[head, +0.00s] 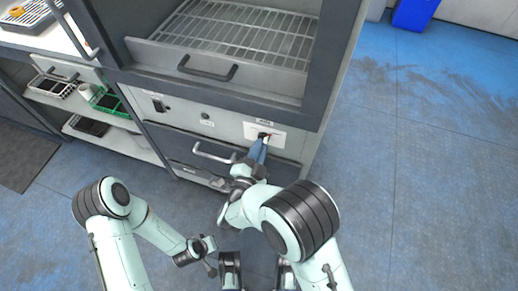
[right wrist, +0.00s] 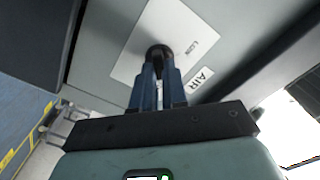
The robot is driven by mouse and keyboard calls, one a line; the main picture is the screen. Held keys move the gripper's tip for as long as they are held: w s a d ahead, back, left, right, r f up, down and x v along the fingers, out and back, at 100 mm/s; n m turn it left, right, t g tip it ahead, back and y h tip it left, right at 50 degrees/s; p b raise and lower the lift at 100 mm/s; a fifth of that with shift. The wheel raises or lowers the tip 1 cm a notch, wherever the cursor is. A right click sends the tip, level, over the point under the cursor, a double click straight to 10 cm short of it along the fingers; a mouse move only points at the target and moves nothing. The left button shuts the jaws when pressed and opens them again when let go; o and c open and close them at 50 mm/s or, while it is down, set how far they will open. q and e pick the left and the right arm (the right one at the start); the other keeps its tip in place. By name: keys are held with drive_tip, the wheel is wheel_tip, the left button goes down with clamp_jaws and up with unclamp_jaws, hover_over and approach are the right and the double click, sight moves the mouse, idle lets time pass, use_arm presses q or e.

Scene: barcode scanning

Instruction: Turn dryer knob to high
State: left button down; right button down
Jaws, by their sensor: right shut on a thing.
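The dryer (head: 225,118) is a grey cabinet with a wire rack in its upper chamber and a control panel below. The dark round knob (head: 262,135) sits on a white label plate (head: 282,138) at the panel's right end. My right gripper (head: 259,148) reaches up to it with blue fingers. In the right wrist view the fingers (right wrist: 159,75) are shut around the knob (right wrist: 159,53), hiding part of it. Small lettering on the plate (right wrist: 185,35) and an "AIR" label (right wrist: 201,78) are beside it. My left gripper (head: 210,268) hangs low, away from the dryer; its jaws are unclear.
A drawer handle (head: 214,153) sticks out below the panel, left of my right gripper. Another handle (head: 206,68) is on the chamber front. A shelf unit (head: 105,113) with green and dark racks stands at left. The blue floor (head: 430,170) at right is clear.

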use_arm(q)
drive_tip(key=shift+s, duration=0.1)
idle(0.3)
use_arm(e)
drive_tip(key=c, duration=1.2)
unclamp_jaws()
drive_tip(key=shift+o, duration=0.2)
drive_tip(key=shift+s, duration=0.1)
